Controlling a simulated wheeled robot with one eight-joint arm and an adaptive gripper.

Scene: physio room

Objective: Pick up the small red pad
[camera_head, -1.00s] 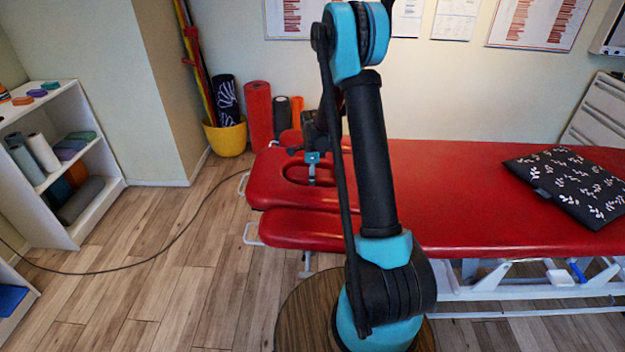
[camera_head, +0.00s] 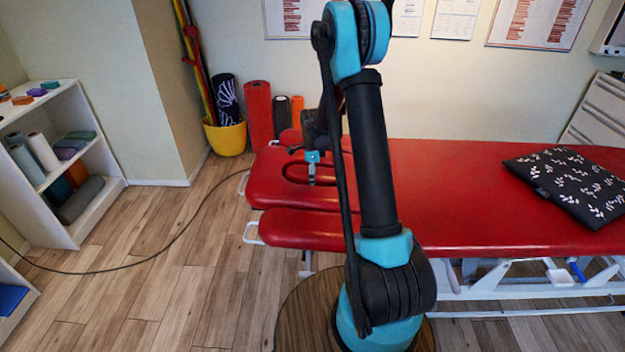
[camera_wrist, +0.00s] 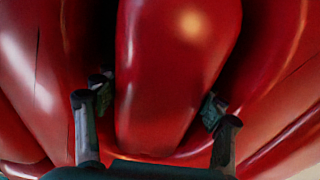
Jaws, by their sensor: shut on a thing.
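In the head view my gripper (camera_head: 313,158) is at the head end of the red treatment table (camera_head: 450,175), over the opening there. My arm partly hides this spot, and I cannot make out the held pad clearly in that view.
A black patterned cushion (camera_head: 572,185) lies on the table's right part. A yellow bucket (camera_head: 226,138) and upright rolls (camera_head: 259,112) stand by the wall. A white shelf (camera_head: 88,215) is at the left. A cable (camera_head: 150,255) crosses the open wooden floor.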

